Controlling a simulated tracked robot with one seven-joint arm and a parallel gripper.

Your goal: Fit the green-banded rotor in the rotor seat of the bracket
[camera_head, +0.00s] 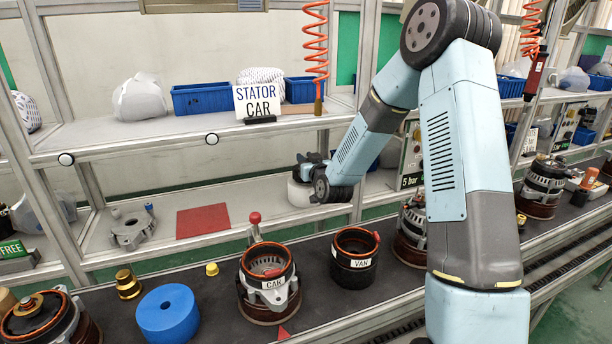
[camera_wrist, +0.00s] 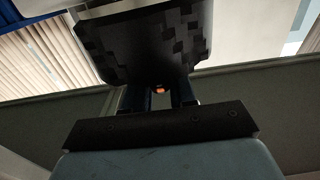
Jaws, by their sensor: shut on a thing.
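No green band shows in either view, so I cannot point out the green-banded rotor. My gripper is near the back shelf in the head view, largely hidden by my dark wrist. In the wrist view my gripper (camera_wrist: 159,92) has two dark fingers with a small orange-lit part (camera_wrist: 159,89) between them. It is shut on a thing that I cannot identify. A grey bracket-like casting (camera_head: 130,233) lies on the lower shelf at left. I cannot tell which one has the rotor seat.
A pale round block (camera_head: 299,194) stands on the shelf close to my wrist. A red mat (camera_head: 203,221) lies bare to its left. On the belt are a blue ring (camera_head: 167,315), a VAN ring (camera_head: 354,275) and a brass part (camera_head: 127,285). An orange coiled hose (camera_head: 316,45) hangs above.

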